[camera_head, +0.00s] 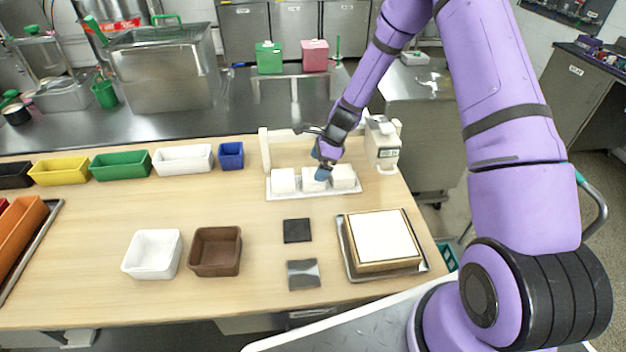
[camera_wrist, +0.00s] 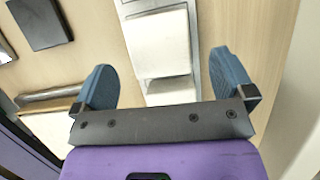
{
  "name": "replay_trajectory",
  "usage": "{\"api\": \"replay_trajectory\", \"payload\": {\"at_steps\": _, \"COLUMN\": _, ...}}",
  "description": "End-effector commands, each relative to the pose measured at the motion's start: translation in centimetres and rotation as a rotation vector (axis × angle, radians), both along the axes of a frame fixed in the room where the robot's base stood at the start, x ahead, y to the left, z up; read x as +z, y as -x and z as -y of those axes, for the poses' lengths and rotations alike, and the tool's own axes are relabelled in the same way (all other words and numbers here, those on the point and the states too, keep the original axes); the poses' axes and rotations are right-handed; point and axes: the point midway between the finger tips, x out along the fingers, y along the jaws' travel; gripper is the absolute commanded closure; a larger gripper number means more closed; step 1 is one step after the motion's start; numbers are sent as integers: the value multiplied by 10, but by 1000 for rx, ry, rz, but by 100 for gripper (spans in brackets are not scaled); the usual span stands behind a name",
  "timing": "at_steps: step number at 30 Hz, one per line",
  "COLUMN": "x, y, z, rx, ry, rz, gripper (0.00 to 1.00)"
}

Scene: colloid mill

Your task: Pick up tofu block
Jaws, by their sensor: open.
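Three white tofu blocks stand in a row on a pale tray (camera_head: 300,196) at the back of the table: a left block (camera_head: 283,181), a middle block (camera_head: 310,184) and a right block (camera_head: 344,178). My gripper (camera_head: 322,174) is over the tray at the middle block and partly covers it. In the wrist view, my open gripper (camera_wrist: 162,62) has its blue fingers apart, one on each side of the row. A tofu block (camera_wrist: 160,45) lies between and beyond the fingertips. Another block (camera_wrist: 168,90) is partly hidden by the gripper's bar. I cannot tell whether the fingers touch anything.
A white device (camera_head: 382,145) stands right of the tray, and a pale post (camera_head: 265,150) stands behind its left end. Black (camera_head: 297,230) and grey (camera_head: 303,274) squares, a framed white slab (camera_head: 382,238), and white (camera_head: 152,254) and brown (camera_head: 215,251) bins lie in front.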

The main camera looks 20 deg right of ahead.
Motion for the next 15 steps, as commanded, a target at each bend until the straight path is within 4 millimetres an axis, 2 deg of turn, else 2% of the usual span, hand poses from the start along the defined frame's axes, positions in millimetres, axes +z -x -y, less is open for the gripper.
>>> {"api": "replay_trajectory", "payload": {"at_steps": 5, "x": -9, "y": -1, "z": -3, "rx": 1, "ry": 0, "rz": 0, "gripper": 0}}
{"api": "replay_trajectory", "payload": {"at_steps": 15, "x": -48, "y": -2, "z": -16, "rx": 1, "ry": 0, "rz": 0, "gripper": 0}}
